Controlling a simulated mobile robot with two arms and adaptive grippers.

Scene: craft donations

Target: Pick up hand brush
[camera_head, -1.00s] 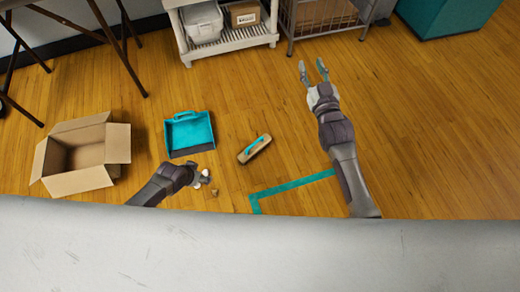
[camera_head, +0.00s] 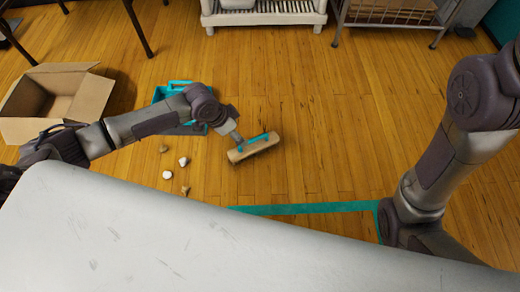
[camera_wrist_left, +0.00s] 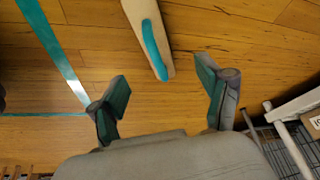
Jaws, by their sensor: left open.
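The hand brush (camera_head: 257,149) lies on the wooden floor in the middle of the head view. It has a pale wooden block and a teal grip. My left gripper (camera_head: 236,139) is at the brush's near upper-left side; its fingers are hard to make out there. In the left wrist view, the gripper (camera_wrist_left: 166,96) is open and empty, its two teal-padded fingers wide apart. The brush (camera_wrist_left: 138,22) shows beyond the fingertips, its end pointing between them, apart from both. Its far end is cut off by the frame. My right gripper is outside the head view.
Several small crumpled bits (camera_head: 183,162) are on the floor left of the brush. An open cardboard box (camera_head: 85,95) stands at left. Teal tape (camera_head: 310,208) marks the floor. Shelves (camera_head: 265,18) stand behind.

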